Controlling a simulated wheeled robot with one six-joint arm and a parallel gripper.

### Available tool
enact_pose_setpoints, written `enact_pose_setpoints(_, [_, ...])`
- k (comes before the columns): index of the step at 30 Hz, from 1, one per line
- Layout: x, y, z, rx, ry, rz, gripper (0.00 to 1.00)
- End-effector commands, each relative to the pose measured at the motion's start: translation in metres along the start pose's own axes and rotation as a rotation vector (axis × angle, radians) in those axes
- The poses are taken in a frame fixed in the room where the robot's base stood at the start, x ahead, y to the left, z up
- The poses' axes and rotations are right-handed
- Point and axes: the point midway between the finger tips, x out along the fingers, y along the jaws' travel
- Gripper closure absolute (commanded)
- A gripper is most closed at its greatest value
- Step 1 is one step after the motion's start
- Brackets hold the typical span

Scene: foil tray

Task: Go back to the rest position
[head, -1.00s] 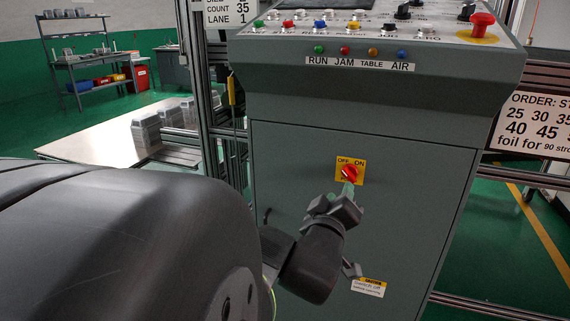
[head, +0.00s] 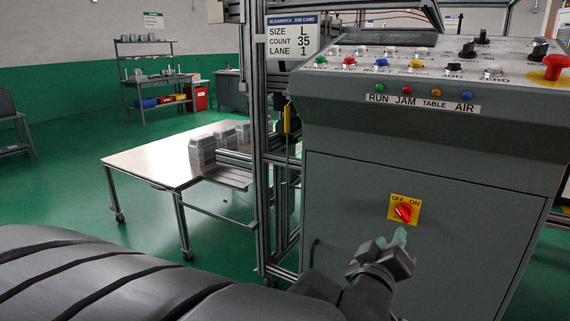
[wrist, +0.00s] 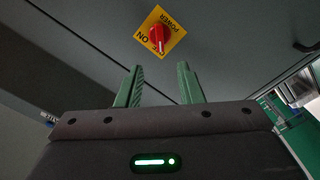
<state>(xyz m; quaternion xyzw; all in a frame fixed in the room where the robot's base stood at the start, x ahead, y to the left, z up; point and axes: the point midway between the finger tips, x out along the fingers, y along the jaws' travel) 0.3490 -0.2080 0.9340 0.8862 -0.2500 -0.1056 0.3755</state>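My gripper (head: 391,241) is in front of the grey cabinet door (head: 350,185), just below the red OFF/ON power switch (head: 403,212) on its yellow plate. In the wrist view the two green fingers (wrist: 158,86) stand apart with nothing between them. The red knob shows in the wrist view (wrist: 159,37) beyond the fingertips, with a gap between. In the head view the knob sits at a slant, and I cannot tell its setting for certain.
The control panel (head: 430,105) with buttons and a red emergency stop (head: 555,66) overhangs the door. A table (head: 150,169) with stacked grey blocks stands left, beside a metal frame (head: 258,180). Green floor (head: 80,190) is open at the left.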

Motion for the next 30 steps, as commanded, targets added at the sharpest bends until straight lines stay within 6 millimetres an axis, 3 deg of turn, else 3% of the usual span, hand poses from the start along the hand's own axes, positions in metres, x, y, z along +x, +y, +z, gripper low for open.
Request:
enact_pose_setpoints(9, [0.057,-0.002,0.003,0.000,-0.002,0.001,0.66])
enact_pose_setpoints(18, [0.101,-0.001,0.001,0.000,-0.002,-0.001,0.66])
enact_pose_setpoints(30, [0.115,0.000,0.001,0.006,-0.001,0.000,0.66])
